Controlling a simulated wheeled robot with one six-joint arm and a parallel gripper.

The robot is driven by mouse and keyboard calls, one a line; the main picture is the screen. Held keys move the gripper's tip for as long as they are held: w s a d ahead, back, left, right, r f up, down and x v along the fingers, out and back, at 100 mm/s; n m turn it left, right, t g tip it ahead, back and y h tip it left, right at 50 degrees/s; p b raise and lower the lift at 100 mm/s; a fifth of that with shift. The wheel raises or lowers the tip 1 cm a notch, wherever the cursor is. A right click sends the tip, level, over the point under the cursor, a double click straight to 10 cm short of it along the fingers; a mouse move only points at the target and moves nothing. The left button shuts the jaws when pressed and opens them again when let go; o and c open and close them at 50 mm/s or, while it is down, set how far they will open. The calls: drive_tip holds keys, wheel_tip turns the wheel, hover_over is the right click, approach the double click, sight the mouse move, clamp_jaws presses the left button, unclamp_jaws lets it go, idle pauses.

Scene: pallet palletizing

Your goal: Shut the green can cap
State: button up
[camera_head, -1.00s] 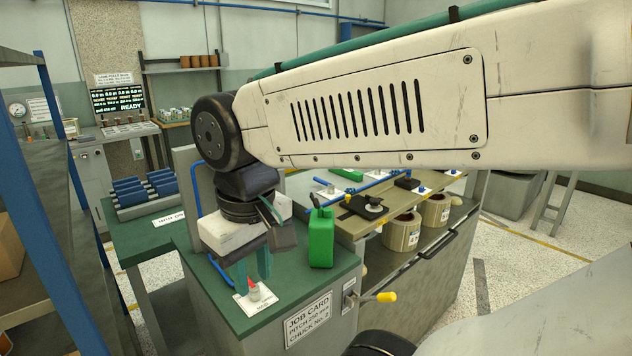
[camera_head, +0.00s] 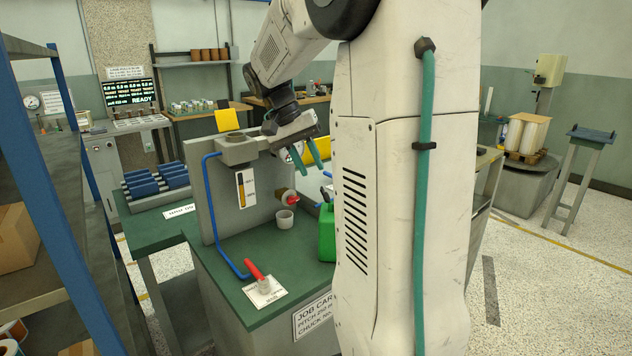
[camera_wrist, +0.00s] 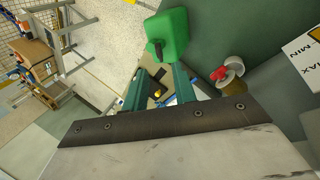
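The green can (camera_head: 326,232) stands on the green bench top, mostly hidden behind my arm in the head view. It shows more fully at the top of the wrist view (camera_wrist: 172,32), with a small dark part (camera_wrist: 157,48) at its near end. I cannot tell whether that part is the cap or whether it is open. My gripper (camera_head: 309,158) is raised above the bench, near the can and apart from it. Its two teal fingers show in the wrist view (camera_wrist: 159,75), spread with an empty gap between them.
A grey upright panel carries a reservoir (camera_head: 240,150) with a raised yellow flap (camera_head: 227,120) and a level gauge (camera_head: 245,188). A red tap (camera_head: 289,197) sits above a small cup (camera_head: 284,219). A red lever (camera_head: 254,270) stands at the bench front. A blue rack (camera_head: 40,170) borders the left.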

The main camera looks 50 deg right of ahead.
sight(321, 188)
drive_tip(key=x, duration=0.5)
drive_tip(key=shift+f, duration=0.1)
clamp_jaws()
